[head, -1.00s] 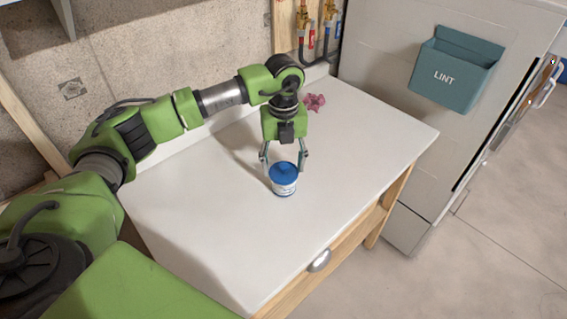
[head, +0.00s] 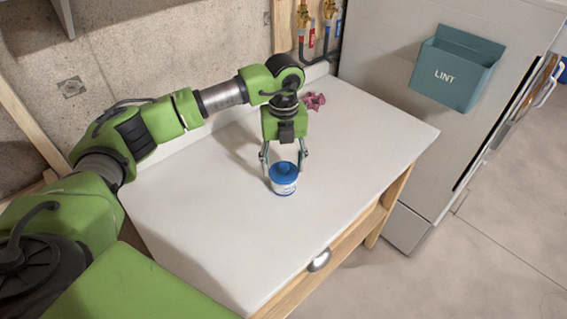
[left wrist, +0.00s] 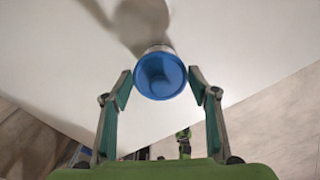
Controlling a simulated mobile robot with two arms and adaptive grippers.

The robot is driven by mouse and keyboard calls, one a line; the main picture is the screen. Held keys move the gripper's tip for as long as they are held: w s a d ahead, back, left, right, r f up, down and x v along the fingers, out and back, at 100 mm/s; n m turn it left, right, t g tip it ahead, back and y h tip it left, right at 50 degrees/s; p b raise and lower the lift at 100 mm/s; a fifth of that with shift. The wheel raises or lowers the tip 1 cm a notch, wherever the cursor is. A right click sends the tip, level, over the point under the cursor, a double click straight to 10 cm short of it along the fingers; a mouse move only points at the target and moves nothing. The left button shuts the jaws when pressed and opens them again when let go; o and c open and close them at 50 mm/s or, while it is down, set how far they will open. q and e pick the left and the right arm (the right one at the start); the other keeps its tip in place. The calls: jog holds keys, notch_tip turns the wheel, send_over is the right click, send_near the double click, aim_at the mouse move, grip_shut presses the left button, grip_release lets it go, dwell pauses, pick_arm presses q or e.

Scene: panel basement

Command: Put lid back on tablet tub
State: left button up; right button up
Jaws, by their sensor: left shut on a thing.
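The tablet tub (head: 285,188) is a small white tub with a blue and white label, upright on the white worktop. The blue round lid (head: 283,170) is on top of it, and it shows from above in the left wrist view (left wrist: 160,76). I cannot tell whether the lid is fully seated. My left gripper (head: 285,160) points down over the tub. It is shut on the lid, with one fingertip at each side of its rim in the left wrist view (left wrist: 160,78). The lid hides most of the tub there. My right gripper is not in view.
The white worktop (head: 210,220) is clear around the tub. A crumpled pink cloth (head: 314,101) lies near the back wall. A teal LINT bin (head: 455,70) hangs on the white appliance (head: 390,75) at right. A drawer handle (head: 319,261) sticks out at the front edge.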

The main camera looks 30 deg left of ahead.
pick_arm(q)
jog(key=o, duration=0.9)
jog(key=o, duration=0.4)
jog(key=shift+o, duration=0.2)
jog(key=shift+r, duration=0.1)
jog(key=shift+r+p, duration=2.2)
jog(key=shift+r, duration=1.25)
